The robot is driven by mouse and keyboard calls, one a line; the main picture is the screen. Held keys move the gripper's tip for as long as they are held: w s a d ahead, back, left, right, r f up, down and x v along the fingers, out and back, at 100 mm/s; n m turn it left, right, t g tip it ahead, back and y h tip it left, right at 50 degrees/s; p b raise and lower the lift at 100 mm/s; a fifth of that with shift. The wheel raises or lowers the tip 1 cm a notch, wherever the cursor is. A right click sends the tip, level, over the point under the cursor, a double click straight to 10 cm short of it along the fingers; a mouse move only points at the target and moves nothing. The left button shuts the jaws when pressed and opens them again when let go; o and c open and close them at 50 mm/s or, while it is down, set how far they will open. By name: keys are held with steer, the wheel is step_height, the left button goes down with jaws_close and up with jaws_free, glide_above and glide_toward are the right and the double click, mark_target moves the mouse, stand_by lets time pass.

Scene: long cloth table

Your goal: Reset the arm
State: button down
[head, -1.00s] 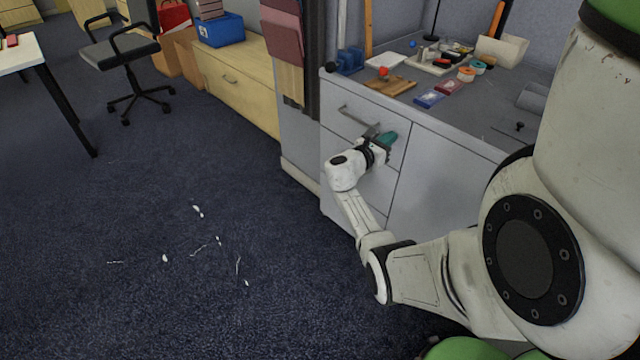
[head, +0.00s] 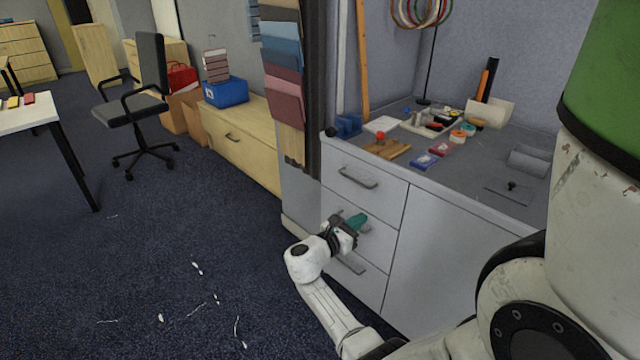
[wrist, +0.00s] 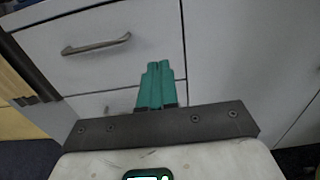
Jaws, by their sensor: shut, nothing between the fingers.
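My gripper (head: 357,222) has teal fingers and is shut with nothing between them. In the head view it is in front of the middle drawer of the grey cabinet (head: 440,245). In the wrist view the gripper (wrist: 157,70) points at the drawer fronts, with its two fingers side by side. A drawer handle (wrist: 97,45) shows to the left of the fingers; the top drawer's handle (head: 357,178) shows in the head view above my gripper. I cannot tell whether the fingertips touch the drawer front.
Small items and a wooden board (head: 387,148) lie on the cabinet top. A low wooden cabinet (head: 240,140) with a blue box (head: 226,93) stands left of it. An office chair (head: 135,100) and a white table (head: 25,113) are farther left. The carpet (head: 130,260) between is mostly open, with small white scraps.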

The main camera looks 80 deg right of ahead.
steer(key=shift+a, duration=0.1)
steer(key=w+a+f+m+t+y, duration=0.1)
steer(key=a+f+m+t+y, duration=0.25)
steer(key=a, duration=0.75)
steer(key=w+a+f+m+t+y, duration=0.1)
steer(key=a+f+m+t+y, duration=0.25)
steer(key=a, duration=0.75)
steer(key=w+a+f+m+t+y, duration=0.1)
steer(key=a+f+m+t+y, duration=0.2)
steer(key=a, duration=0.7)
steer(key=s+a+r+m+y, duration=0.25)
steer(key=a+y, duration=0.25)
steer(key=a, duration=0.6)
step_height(320, 180, up, 13)
steer(key=p, duration=1.2)
steer(key=shift+w+d+p, duration=0.25)
steer(key=shift+w+p, duration=0.15)
steer(key=shift+a, duration=0.1)
